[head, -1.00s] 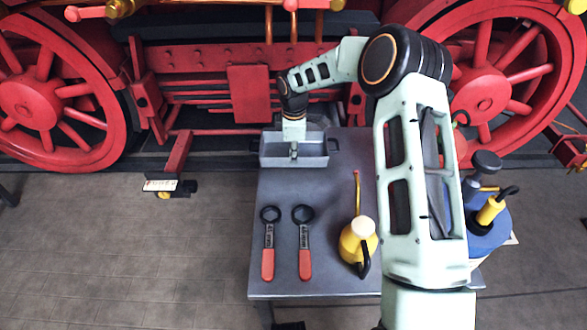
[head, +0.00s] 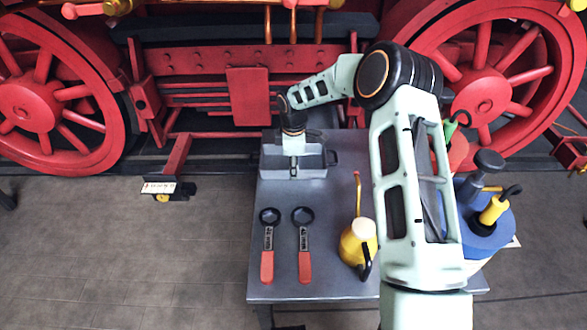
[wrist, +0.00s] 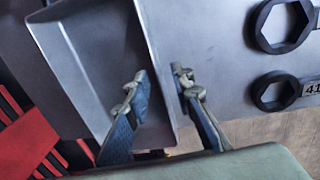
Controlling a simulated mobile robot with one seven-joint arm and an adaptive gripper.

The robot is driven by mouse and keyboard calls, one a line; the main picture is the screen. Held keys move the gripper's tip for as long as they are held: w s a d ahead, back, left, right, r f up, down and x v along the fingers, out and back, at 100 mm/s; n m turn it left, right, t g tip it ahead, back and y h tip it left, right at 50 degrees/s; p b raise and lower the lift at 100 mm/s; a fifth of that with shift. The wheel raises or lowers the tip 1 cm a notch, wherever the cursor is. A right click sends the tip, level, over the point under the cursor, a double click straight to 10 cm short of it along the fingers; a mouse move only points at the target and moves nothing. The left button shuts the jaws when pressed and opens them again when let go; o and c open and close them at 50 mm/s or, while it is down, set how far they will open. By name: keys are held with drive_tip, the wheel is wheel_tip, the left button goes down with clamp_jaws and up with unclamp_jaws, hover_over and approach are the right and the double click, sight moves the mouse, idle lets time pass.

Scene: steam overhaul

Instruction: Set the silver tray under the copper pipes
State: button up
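The silver tray (head: 318,172) is a grey rectangular pan with side handles. It is at the far left of the workbench, level as far as I can tell. In the wrist view, the tray's near wall (wrist: 158,60) runs between my gripper's (wrist: 163,88) two fingers, one inside the tray and one outside. My gripper also shows from behind in the head view (head: 293,164). Whether the tray touches the bench is unclear. The copper pipes (head: 319,25) hang down at the top of the head view, beyond the bench and above the tray.
The grey workbench (head: 325,265) carries two red-handled wrenches (head: 268,245) (head: 304,245) and a yellow oil can (head: 357,243). A blue-topped drum (head: 488,235) with tools stands at right. Red locomotive wheels and frame (head: 248,95) lie behind. Floor is clear at left.

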wheel_tip(320, 180, up, 12)
drive_tip(key=s+p, duration=0.1)
drive_tip(key=p, duration=0.2)
idle(0.3)
drive_tip(key=shift+s+r, duration=0.15)
